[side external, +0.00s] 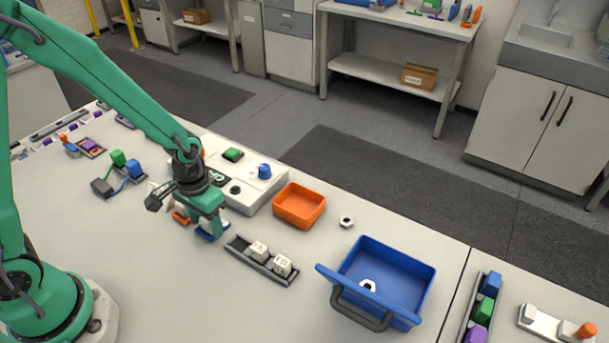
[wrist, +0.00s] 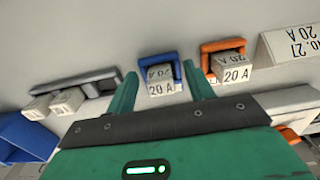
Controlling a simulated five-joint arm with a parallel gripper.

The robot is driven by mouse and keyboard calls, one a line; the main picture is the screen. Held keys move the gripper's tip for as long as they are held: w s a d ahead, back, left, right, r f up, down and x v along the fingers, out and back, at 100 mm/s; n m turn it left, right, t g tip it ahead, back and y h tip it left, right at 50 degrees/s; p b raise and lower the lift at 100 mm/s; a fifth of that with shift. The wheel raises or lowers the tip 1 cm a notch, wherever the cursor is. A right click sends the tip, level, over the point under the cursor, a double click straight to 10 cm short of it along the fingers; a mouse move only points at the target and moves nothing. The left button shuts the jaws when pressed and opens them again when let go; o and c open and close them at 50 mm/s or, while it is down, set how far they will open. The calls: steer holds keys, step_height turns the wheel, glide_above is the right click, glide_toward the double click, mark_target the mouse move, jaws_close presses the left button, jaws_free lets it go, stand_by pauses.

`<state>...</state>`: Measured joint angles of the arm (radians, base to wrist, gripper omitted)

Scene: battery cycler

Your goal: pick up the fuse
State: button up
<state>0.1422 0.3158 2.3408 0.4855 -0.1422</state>
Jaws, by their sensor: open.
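A pale block marked "20 A" with a blue handle-like frame (wrist: 160,78) lies ahead of and between my fingertips in the wrist view. Its blue part (side external: 211,236) shows just under my gripper in the side view. A similar "20 A" block with an orange frame (wrist: 226,60) sits to its right, and its orange part (side external: 181,217) is left of my gripper in the side view. I cannot tell which one the task calls the fuse. My gripper (wrist: 165,82) is open, its green fingers on either side of the blue-framed block. My gripper (side external: 209,222) partly hides it in the side view.
A grey rail (side external: 238,245) with two white blocks, an orange tray (side external: 300,222), a nut (side external: 347,222) and a blue basket (side external: 415,267) stand to the right. A pale console (side external: 240,190) is behind. A white labelled block (wrist: 290,45) is at the wrist view's right. The front table is clear.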

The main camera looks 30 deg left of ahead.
mark_target(205, 221)
steer(key=c, duration=1.1)
steer(key=shift+r, duration=0.15)
steer(key=shift+r, duration=1.15)
steer(key=shift+d+r, duration=0.15)
steer(key=shift+r, duration=0.75)
steer(key=s+d+r, duration=0.2)
steer(key=d, duration=0.1)
steer(key=s+d+r, duration=0.2)
steer(key=s+d, duration=0.1)
steer(key=s+d+r, duration=0.2)
steer(key=shift+s+d+r, duration=0.15)
steer(key=shift+d+r, duration=0.15)
steer(key=shift+d, duration=0.1)
